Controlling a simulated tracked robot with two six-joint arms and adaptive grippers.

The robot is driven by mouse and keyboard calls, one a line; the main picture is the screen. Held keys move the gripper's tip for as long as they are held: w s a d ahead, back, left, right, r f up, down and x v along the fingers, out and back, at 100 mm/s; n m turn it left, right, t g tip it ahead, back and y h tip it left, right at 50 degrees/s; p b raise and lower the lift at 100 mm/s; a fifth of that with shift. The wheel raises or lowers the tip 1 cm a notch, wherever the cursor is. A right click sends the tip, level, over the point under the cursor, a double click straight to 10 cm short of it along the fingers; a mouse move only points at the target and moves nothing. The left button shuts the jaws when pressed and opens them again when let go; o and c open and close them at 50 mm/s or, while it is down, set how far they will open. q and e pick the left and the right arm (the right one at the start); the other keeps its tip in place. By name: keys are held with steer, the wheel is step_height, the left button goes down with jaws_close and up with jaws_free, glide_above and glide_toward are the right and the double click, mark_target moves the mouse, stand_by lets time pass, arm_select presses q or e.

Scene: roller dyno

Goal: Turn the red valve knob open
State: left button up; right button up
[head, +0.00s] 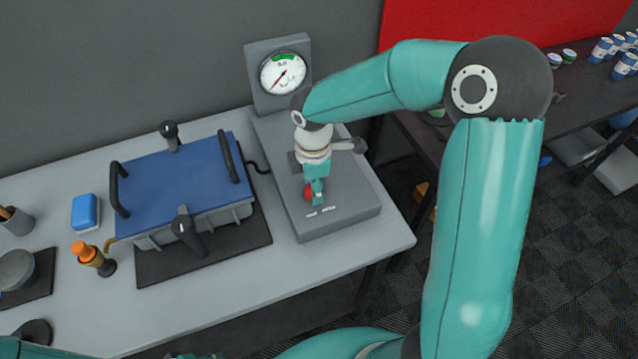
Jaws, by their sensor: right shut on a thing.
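The red valve knob (309,193) sits on the grey valve base (354,205), mostly hidden by my gripper. A round dial gauge (284,74) with a green band and a red needle stands on the panel at the back of the base. My right gripper (316,197) reaches down from above and is shut on the red knob. My left gripper is not clearly seen; only teal parts of my arm show at the bottom edge.
A blue-lidded box (182,185) with black handles and clamps stands on a dark mat left of the base. A blue block (86,212), an orange-topped item (85,252) and a grey cup (17,222) lie further left. A dark table with cans (601,49) is at right.

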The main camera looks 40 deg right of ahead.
steer(key=shift+s+a+f, duration=0.15)
steer(key=shift+s, duration=0.05)
steer(key=o, duration=1.1)
steer(key=shift+o, duration=0.2)
steer(key=shift+w, duration=0.1)
steer(key=shift+r, duration=0.2)
steer(key=shift+w+r, duration=0.1)
steer(key=shift+r, duration=0.15)
step_height(320, 180, up, 11)
